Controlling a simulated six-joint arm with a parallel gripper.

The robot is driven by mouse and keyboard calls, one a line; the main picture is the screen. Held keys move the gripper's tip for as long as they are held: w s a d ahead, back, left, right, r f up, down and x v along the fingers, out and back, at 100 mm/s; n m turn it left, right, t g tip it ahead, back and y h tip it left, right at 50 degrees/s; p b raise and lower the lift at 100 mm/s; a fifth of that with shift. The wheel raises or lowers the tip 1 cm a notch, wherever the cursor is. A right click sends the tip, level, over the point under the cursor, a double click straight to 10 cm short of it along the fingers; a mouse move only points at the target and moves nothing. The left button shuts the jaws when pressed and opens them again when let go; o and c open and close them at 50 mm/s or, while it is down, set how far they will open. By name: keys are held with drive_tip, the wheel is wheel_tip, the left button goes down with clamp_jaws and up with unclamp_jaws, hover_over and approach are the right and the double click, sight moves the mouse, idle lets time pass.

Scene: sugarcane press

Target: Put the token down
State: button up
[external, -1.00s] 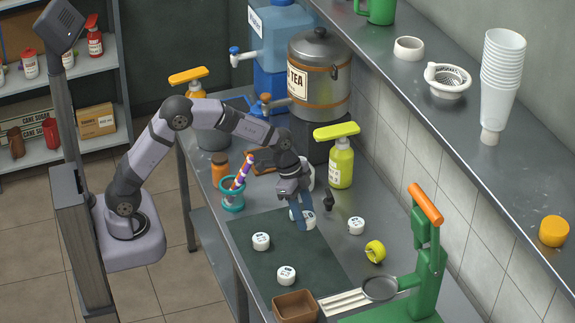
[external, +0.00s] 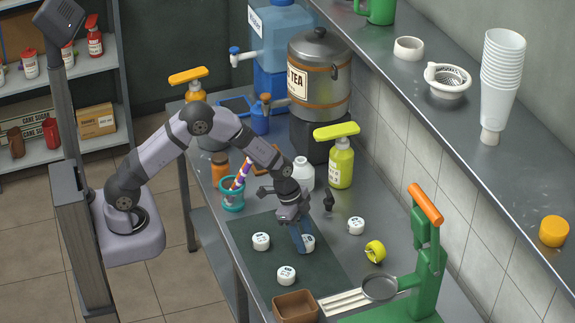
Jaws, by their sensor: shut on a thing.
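My gripper (external: 302,244) is shut on a white round token (external: 309,242) with dark print, low over the dark green mat (external: 310,275). The blue fingers hide part of the token. I cannot tell whether it touches the mat. Two similar tokens lie on the mat: one to the left of my gripper (external: 261,241) and one nearer the front (external: 286,275). Another white token (external: 356,226) lies on the metal counter to the right of the mat.
A brown box (external: 295,305) and a green press (external: 427,255) stand at the front. A white bottle (external: 303,172), a lime bottle (external: 341,165) and a teal cup (external: 232,197) stand behind.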

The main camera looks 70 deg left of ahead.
drive_tip(key=shift+f, duration=0.3)
drive_tip(key=o, duration=1.1)
drive_tip(key=shift+r, duration=0.1)
drive_tip(key=shift+r, duration=0.15)
drive_tip(key=b+v, duration=0.3)
drive_tip(key=v, duration=0.9)
drive_tip(key=s+a+f+n, duration=0.1)
drive_tip(key=s+a+n, duration=0.1)
drive_tip(key=s, duration=0.6)
drive_tip(key=s+a+f+n+g+y, duration=0.1)
drive_tip(key=s+n, duration=0.3)
drive_tip(key=s, duration=0.5)
drive_tip(key=s+a+f+n+g+y, duration=0.1)
drive_tip(key=s+a+f+n, duration=0.1)
drive_tip(key=s, duration=0.6)
drive_tip(key=shift+s+a+n, duration=0.3)
drive_tip(key=shift+a+n, duration=0.2)
drive_tip(key=shift+a, duration=0.05)
